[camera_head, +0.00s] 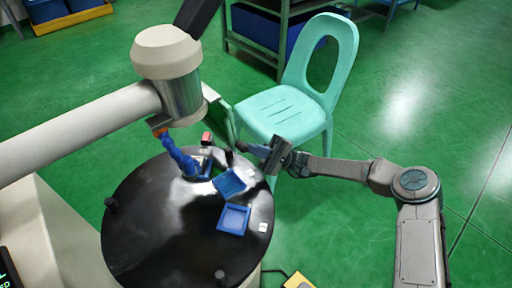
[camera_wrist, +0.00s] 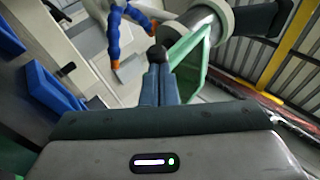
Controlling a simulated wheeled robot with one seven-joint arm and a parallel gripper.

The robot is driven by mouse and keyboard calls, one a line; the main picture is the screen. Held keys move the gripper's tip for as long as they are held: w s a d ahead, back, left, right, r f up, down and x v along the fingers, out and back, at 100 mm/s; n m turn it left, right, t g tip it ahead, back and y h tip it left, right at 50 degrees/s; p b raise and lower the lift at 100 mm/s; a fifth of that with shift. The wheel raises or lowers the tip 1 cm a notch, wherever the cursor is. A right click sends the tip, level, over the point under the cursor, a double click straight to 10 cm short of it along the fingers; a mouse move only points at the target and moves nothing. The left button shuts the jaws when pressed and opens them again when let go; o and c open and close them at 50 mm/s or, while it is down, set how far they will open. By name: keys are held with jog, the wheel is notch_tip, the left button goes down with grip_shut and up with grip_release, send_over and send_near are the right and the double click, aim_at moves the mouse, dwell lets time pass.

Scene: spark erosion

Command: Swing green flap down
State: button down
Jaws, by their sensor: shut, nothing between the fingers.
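The green flap (camera_head: 221,122) stands steeply upright at the far edge of the round black table, beside the grey machine head. In the wrist view, the flap (camera_wrist: 188,62) is a slanted green panel just right of my fingertips. My gripper (camera_head: 243,147) reaches in from the right, at the flap's lower right side. In the wrist view, the two fingers of my gripper (camera_wrist: 157,68) lie together with nothing between them. I cannot tell whether the fingertips touch the flap.
The black round table (camera_head: 150,225) carries blue trays (camera_head: 232,219) and a small red item (camera_head: 207,138). A blue hose (camera_head: 178,158) hangs from the machine head (camera_head: 172,65). A turquoise chair (camera_head: 285,110) stands close behind my gripper. Floor at the right is clear.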

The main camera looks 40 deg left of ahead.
jog(key=b+v, duration=0.2)
jog(key=v, duration=1.1)
jog(key=w+d+r+n+t+p, duration=0.1)
jog(key=d+r+t+p, duration=0.15)
jog(key=r+t, duration=0.45)
jog(key=d+r+t+p, duration=0.2)
jog(key=r+t+p, duration=0.2)
jog(key=r+t, duration=0.3)
jog(key=s+a+f+g, duration=0.1)
jog(key=s+a+f, duration=0.1)
jog(key=s+a, duration=0.6)
jog(key=shift+s+a+p, duration=0.2)
jog(key=shift+s+p, duration=0.2)
jog(key=shift+s, duration=0.35)
jog(key=shift+f, duration=0.2)
